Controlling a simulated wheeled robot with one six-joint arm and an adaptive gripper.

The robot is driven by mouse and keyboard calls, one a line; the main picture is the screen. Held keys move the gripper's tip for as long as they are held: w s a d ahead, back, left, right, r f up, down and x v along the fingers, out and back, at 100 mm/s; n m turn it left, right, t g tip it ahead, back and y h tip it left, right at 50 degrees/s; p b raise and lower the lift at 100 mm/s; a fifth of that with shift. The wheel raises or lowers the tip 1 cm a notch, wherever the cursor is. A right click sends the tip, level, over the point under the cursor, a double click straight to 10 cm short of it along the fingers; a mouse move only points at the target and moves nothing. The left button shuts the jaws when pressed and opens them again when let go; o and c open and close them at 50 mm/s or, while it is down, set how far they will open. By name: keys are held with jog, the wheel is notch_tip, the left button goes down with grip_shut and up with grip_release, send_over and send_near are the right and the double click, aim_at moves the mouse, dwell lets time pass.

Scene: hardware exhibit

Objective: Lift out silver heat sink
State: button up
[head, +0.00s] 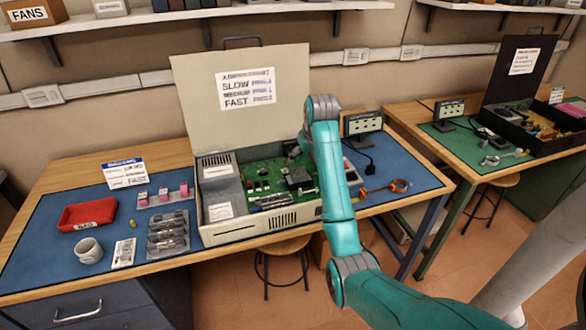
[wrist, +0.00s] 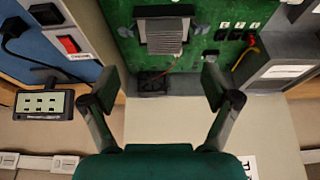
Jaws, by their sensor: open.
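The heat sink (wrist: 168,36) is a grey finned block in a dark square frame on the green circuit board (wrist: 215,50). It is at the top middle of the wrist view. In the head view the heat sink (head: 298,177) sits toward the right of the open computer case (head: 243,234), partly beside my arm. My gripper (wrist: 158,82) is open and empty, its two fingers spread wide. The heat sink lies beyond the fingertips, apart from them. In the head view the gripper is mostly hidden behind my arm.
The case's raised lid (head: 240,105) stands behind the board. A small display (head: 363,123) is to the right. An orange-handled tool (head: 385,190) lies right.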

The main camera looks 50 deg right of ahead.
aim_at(299, 171)
jog(key=x, duration=0.5)
jog(key=shift+w+d+f, duration=0.1)
jog(key=shift+w+d, duration=0.15)
jog(key=shift+w, duration=0.1)
jog(key=shift+w+x, duration=0.2)
jog(key=shift+x, duration=1.15)
jog(key=shift+w+x, duration=0.15)
jog(key=shift+x, duration=1.25)
jog(key=shift+a, duration=0.15)
jog(key=c, duration=0.9)
